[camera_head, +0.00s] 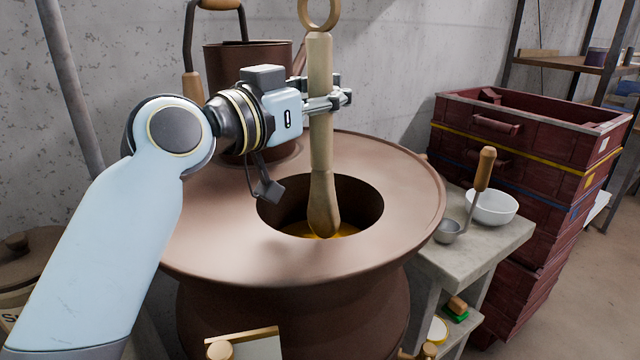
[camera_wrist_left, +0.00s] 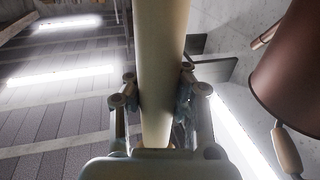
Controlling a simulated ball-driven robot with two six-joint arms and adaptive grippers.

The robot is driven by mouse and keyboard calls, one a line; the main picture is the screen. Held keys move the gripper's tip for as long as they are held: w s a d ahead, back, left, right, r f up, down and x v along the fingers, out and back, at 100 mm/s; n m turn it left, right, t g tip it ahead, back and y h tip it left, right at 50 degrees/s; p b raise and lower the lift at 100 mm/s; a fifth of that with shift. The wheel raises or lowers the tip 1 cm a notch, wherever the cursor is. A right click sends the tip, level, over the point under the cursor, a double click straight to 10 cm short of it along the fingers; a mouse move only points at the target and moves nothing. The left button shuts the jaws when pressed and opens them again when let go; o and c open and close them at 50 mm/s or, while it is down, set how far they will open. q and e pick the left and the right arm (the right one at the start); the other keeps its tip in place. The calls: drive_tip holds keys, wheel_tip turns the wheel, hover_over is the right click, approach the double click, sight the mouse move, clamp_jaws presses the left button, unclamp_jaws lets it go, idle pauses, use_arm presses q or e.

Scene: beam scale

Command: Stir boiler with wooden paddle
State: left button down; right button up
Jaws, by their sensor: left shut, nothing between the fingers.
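The wooden paddle (camera_head: 321,130) stands nearly upright in the head view. Its broad lower end is inside the round opening of the brown boiler (camera_head: 412,215), just above or at the yellow-orange contents (camera_head: 347,229). My left gripper (camera_head: 340,98) is shut at the paddle's upper handle. In the left wrist view its fingers (camera_wrist_left: 158,92) appear on both sides of the paddle (camera_wrist_left: 160,45), but I cannot tell whether they press on it. The paddle's far end is outside the wrist view. My right gripper is not in view.
To the right, a small table (camera_head: 500,240) holds a white bowl (camera_head: 492,207) and a wooden-handled ladle (camera_head: 450,228). Dark red crates (camera_head: 560,150) are stacked beyond it. A concrete wall is behind.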

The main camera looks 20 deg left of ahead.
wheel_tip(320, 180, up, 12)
drive_tip(key=p, duration=1.1)
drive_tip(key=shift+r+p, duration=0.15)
drive_tip(key=shift+p, duration=0.15)
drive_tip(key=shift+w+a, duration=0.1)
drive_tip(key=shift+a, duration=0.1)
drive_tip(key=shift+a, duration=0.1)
